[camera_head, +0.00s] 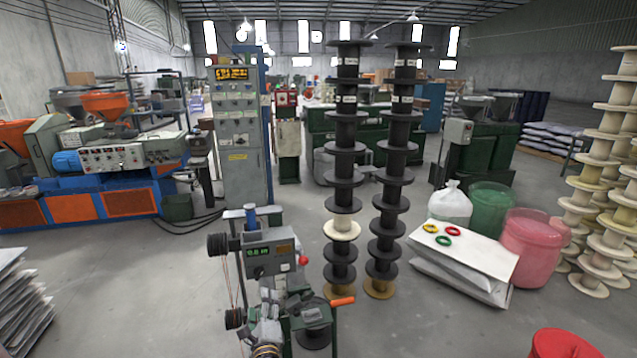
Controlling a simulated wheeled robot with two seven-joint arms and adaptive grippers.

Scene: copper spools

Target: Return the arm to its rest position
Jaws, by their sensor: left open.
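My left gripper (268,308) is a small grey shape low in the middle of the view, in front of the winding machine. It is open, and I see nothing held between its fingers. The rest of my left arm is hard to make out against the machine. My right gripper is not in view.
A white sack stack (460,262) is right; floor (130,290) is clear left.

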